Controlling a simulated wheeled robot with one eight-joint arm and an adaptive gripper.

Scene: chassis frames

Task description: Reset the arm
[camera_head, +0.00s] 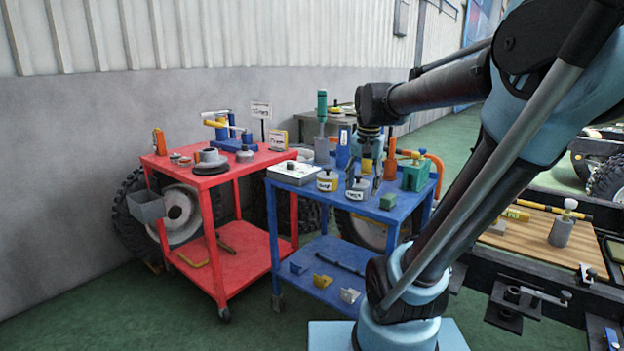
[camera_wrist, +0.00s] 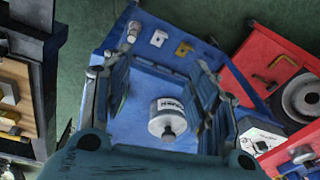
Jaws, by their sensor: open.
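My arm reaches over the blue cart (camera_head: 330,258), bent at the elbow with its end pointing down. My gripper (camera_head: 367,155) is above the cart's top; its fingertips are hard to make out there. In the wrist view my gripper (camera_wrist: 160,75) is open, its two fingers apart at left and right. A grey jar with a white label and a knobbed lid (camera_wrist: 170,118) shows between the fingers; nothing is gripped. A labelled jar (camera_head: 357,187) stands beneath my gripper in the head view, and another with a yellow band (camera_head: 327,180) stands to its left.
A red cart (camera_head: 235,270) stands to the left, with a dark disc (camera_head: 209,163) and a blue vise (camera_head: 235,138) on top. A wooden bench top (camera_head: 530,235) lies at right. Green floor is open in front.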

